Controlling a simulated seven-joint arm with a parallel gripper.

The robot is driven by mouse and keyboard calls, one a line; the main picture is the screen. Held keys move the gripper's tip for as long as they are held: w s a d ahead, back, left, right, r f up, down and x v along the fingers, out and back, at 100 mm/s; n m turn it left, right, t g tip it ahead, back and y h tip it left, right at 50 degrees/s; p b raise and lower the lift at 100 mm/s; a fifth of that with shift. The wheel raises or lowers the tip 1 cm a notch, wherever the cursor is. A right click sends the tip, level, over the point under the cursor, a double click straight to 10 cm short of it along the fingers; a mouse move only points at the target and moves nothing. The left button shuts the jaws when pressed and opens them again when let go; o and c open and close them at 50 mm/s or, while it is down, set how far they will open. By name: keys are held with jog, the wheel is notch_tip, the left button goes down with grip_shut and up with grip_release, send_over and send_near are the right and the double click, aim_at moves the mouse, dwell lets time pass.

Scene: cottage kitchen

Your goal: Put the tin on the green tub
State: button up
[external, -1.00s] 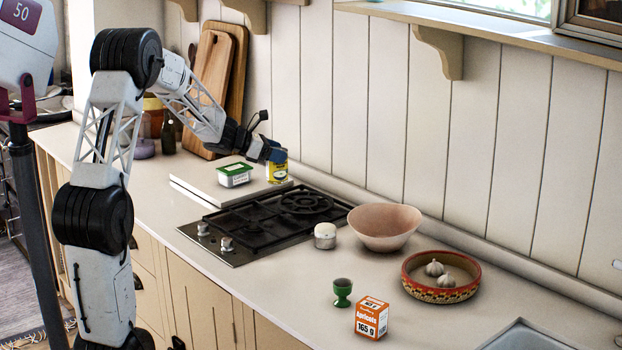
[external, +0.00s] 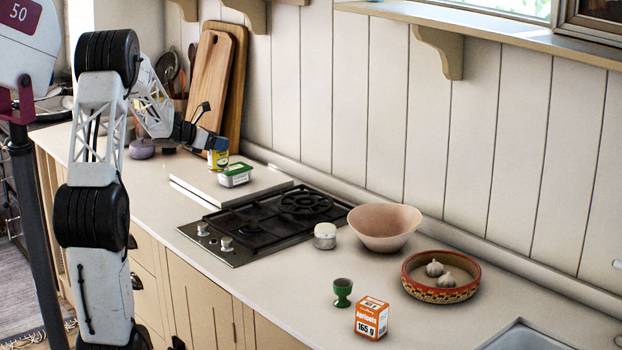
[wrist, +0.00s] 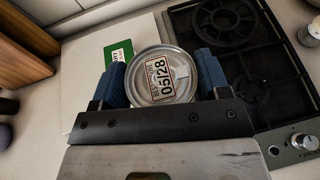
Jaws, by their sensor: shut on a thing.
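My gripper (external: 216,148) is shut on the yellow tin (external: 217,160), which shows its silver end with a "05/28" label in the wrist view (wrist: 158,76). Blue finger pads (wrist: 160,80) press on both sides of the tin. The tub with a green lid (external: 236,169) stands on the pale board. In the external view the tin is just left of and behind the tub; I cannot tell how high it is. In the wrist view the green lid (wrist: 119,51) is left of the tin and partly hidden.
The pale board (external: 200,189) lies beside the black gas hob (external: 262,220). Wooden cutting boards (external: 212,80) lean on the wall behind my gripper. A white-topped jar (external: 325,236), pink bowl (external: 384,228), green egg cup (external: 342,292) and apricots box (external: 371,317) stand farther right.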

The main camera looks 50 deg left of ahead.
dwell(0.3)
jog(key=w+a+f, duration=0.1)
jog(key=w+a, duration=0.8)
jog(key=w, duration=0.3)
jog(key=shift+w+a+f, duration=0.25)
jog(key=shift+w+a, duration=0.05)
jog(key=shift+a, duration=0.1)
jog(key=shift+f, duration=0.1)
jog(key=shift+f, duration=1.65)
jog(key=shift+f, duration=0.15)
jog(key=o, duration=1.1)
jog(key=shift+o, duration=0.2)
